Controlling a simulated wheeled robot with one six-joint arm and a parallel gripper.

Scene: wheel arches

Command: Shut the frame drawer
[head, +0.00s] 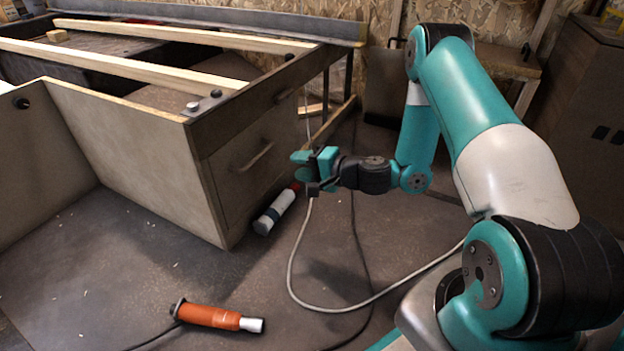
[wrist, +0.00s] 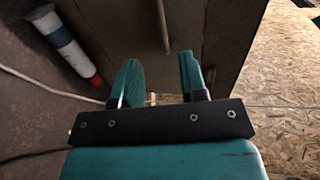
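The frame drawer's front (head: 243,172) is a grey-brown panel in the side of a low wooden frame, left of my arm. A bar handle (head: 256,158) is fixed across it. In the wrist view the handle (wrist: 162,24) shows beyond the fingertips, near the top middle. How far the drawer stands out is hard to tell. My gripper (head: 299,166) is just right of the drawer front, apart from the handle. In the wrist view the two teal fingers of my gripper (wrist: 160,62) are spread with a gap between them, holding nothing.
A white, blue and red cylinder (head: 274,212) lies on the floor at the drawer's base. An orange tool (head: 212,317) lies nearer the front. A pale cable (head: 296,265) loops below my gripper. Timber rails (head: 130,68) top the frame. Floor between the tools is largely clear.

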